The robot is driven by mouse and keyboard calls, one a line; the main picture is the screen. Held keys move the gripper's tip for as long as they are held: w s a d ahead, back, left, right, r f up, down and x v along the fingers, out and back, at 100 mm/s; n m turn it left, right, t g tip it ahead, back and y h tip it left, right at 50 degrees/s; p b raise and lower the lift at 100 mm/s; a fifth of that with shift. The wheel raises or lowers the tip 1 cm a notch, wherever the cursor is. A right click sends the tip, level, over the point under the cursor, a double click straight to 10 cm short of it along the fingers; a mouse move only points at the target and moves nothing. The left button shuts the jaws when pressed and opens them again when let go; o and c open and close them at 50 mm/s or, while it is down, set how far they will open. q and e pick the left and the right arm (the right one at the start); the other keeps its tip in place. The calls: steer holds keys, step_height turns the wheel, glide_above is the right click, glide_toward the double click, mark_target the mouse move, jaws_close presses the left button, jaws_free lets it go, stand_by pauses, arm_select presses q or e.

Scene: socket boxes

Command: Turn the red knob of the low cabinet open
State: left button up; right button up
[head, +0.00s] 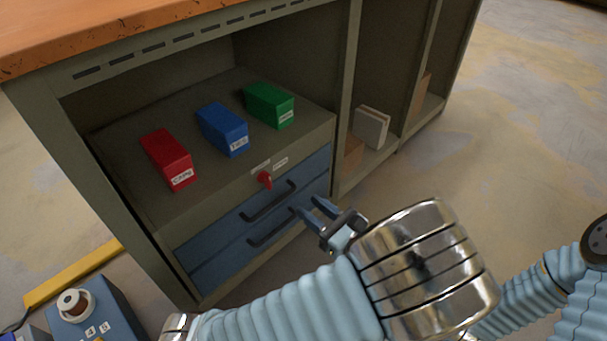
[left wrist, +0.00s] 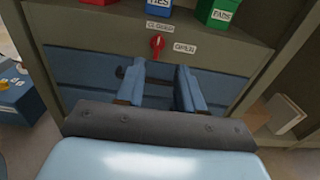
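The red knob (head: 264,179) sits on the front panel of the low cabinet (head: 225,193), above two blue drawers, with small white labels above it. In the left wrist view the red knob (left wrist: 157,43) stands with its handle roughly upright, between a label reading CLOSED on the upper left and one reading OPEN on the right. My left gripper (head: 316,210) is open and empty, in front of the drawers, to the right of and below the knob. In the left wrist view its two blue fingers (left wrist: 160,85) are apart, below the knob and not touching it. My right gripper is not in view.
Red (head: 167,158), blue (head: 222,129) and green (head: 269,105) labelled boxes stand on the cabinet's shelf. The drawers have dark protruding handles (head: 268,201). A blue box with a round dial (head: 75,305) is at lower left. An orange worktop (head: 110,30) overhangs the shelf.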

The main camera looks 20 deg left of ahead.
mark_target(270, 177)
arm_select(q)
steer(key=b+x, duration=0.2)
steer(key=x, duration=1.1)
steer(key=shift+a, duration=0.35)
jaws_close()
